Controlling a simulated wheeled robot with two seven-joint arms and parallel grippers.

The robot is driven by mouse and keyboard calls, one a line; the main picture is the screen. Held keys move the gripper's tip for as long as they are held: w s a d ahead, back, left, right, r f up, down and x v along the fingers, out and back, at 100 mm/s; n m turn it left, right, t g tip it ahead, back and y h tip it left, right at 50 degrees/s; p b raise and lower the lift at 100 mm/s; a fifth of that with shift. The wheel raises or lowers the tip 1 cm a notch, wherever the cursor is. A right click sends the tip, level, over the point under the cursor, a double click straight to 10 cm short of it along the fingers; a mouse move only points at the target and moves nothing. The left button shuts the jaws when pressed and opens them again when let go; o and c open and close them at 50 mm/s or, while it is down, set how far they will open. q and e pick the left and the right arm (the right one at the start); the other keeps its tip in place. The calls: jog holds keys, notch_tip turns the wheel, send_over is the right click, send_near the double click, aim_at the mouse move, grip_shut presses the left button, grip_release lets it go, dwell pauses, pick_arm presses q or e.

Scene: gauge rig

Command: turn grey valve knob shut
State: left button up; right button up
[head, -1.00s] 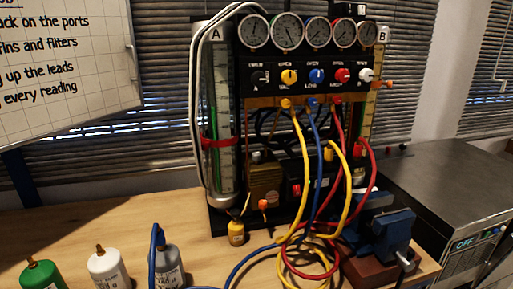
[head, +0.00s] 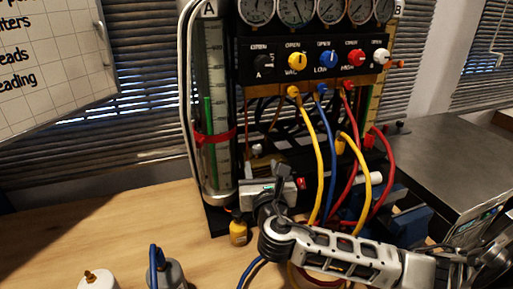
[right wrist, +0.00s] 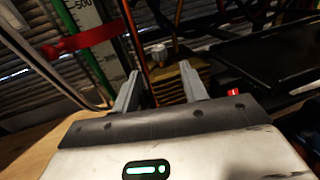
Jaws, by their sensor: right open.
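The grey valve knob (right wrist: 157,52) shows in the right wrist view on top of a brass-coloured finned block (right wrist: 168,85). It lies beyond my right gripper (right wrist: 160,70), roughly in line with the gap between the two fingers. The fingers are apart with nothing held between them. In the head view the small grey knob (head: 256,149) shows just behind and above my right gripper (head: 268,168), whose hand hides most of the block. Whether a finger touches the knob cannot be told. My left gripper is not in view.
A gauge panel (head: 318,58) with coloured knobs stands above. Yellow, blue and red hoses (head: 333,150) hang close to my right arm. A tall glass tube (head: 214,110) with a red strap (head: 212,138) stands left. Bottles (head: 165,272) stand front left; a blue vice (head: 415,222) is right.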

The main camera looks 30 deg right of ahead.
aim_at(257, 153)
jog(key=x, duration=0.8)
jog(key=shift+w+d+p, duration=0.1)
jog(key=shift+w+p, duration=0.1)
jog(key=shift+p, duration=0.15)
grip_shut()
